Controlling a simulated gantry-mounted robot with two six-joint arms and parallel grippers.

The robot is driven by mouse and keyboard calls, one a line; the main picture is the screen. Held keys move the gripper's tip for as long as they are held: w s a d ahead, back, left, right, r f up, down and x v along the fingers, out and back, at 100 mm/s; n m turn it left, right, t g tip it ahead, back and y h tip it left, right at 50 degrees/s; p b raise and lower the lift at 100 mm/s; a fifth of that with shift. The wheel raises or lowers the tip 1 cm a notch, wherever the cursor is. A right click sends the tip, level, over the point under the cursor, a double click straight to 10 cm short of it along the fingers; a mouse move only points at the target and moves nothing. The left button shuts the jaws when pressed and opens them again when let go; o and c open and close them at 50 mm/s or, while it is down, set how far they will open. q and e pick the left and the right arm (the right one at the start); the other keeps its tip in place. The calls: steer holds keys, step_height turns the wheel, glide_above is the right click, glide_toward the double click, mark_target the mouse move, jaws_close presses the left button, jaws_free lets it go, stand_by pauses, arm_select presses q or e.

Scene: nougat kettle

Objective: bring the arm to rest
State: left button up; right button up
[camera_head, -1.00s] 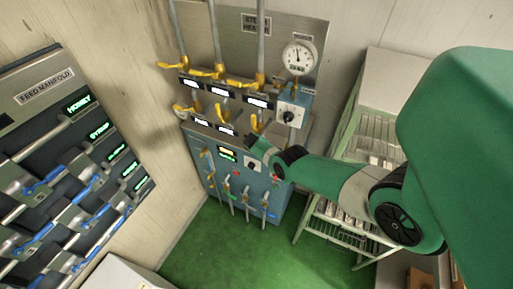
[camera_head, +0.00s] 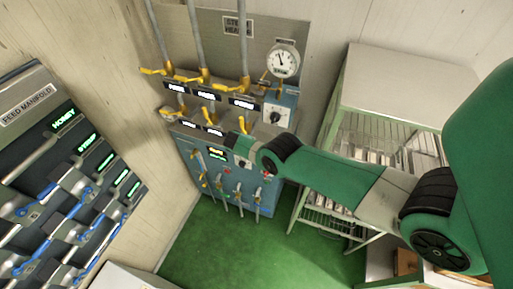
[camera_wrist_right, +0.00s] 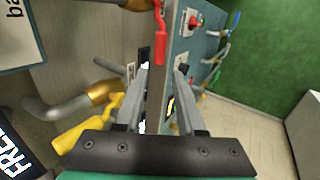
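My right arm comes in from the right in the head view, and its gripper (camera_head: 234,140) is at the front of the steam header's blue cabinet (camera_head: 222,180). The gripper is small and partly hidden there by my own green wrist. In the right wrist view the two fingers of the right gripper (camera_wrist_right: 162,72) stand apart with nothing clearly held between them. An edge of the panel shows beyond the gap. A yellow valve handle (camera_wrist_right: 88,124) is just left of the fingers, and a red handle (camera_wrist_right: 160,35) is above them. My left gripper is not in view.
Pipes with yellow handles (camera_head: 204,84) and a round gauge (camera_head: 283,62) are on the header. A feed manifold (camera_head: 30,105) with blue levers stands at left. A tray rack (camera_head: 372,140) is behind my arm. Green floor (camera_head: 230,245) is open in front.

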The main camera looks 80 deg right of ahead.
steer(key=shift+w+a, duration=0.1)
steer(key=shift+w, duration=0.05)
